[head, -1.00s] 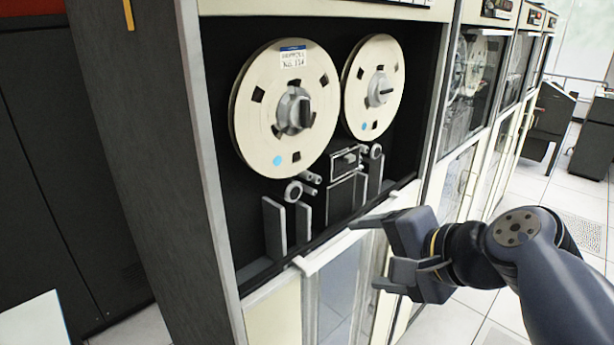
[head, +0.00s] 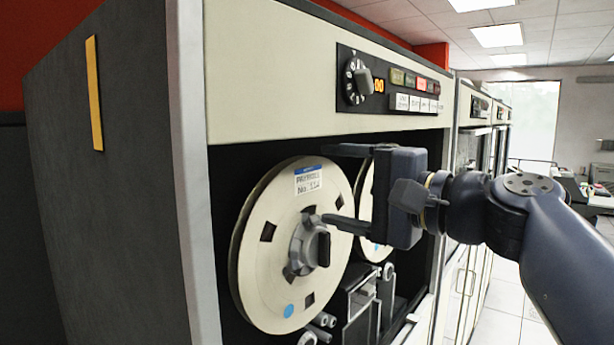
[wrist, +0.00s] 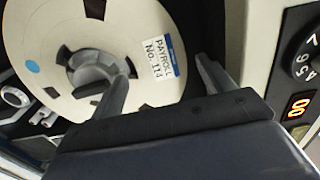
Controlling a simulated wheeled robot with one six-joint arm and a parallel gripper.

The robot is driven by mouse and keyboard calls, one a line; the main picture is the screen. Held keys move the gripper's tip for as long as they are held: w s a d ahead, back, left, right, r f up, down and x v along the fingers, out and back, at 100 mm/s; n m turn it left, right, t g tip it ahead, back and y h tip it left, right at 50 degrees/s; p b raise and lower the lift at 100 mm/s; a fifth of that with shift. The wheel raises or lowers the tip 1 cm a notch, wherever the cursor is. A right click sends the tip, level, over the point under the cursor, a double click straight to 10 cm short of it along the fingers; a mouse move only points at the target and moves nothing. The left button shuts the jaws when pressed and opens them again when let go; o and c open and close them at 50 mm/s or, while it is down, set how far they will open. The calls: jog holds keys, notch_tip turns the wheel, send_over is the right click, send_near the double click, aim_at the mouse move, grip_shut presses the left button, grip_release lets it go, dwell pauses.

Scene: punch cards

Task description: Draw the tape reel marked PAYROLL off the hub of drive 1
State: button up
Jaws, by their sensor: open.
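The cream tape reel marked PAYROLL (head: 270,265) sits on the grey hub (head: 310,247) at the left of the drive's dark bay. Its white and blue label (head: 308,180) is near the top of the rim, and a blue dot is near the bottom. My gripper (head: 327,184) is open and empty. Its two fingers point at the reel's right side, one above the other in the head view. In the wrist view the reel (wrist: 130,30) lies beyond the fingers, with the label between them. One fingertip overlaps the hub area; contact cannot be told.
A second reel (head: 374,250) is to the right, mostly hidden behind my gripper. Guides and rollers (head: 360,300) lie below the reels. A control panel (head: 388,85) with a knob and lit buttons is above the bay. More cabinets (head: 468,270) stand to the right.

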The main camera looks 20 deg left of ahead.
aim_at(309, 181)
jog(key=shift+p+x, duration=0.45)
jog(key=shift+x, duration=2.5)
jog(key=shift+c, duration=0.5)
jog(key=c, duration=1)
jog(key=shift+c, duration=0.3)
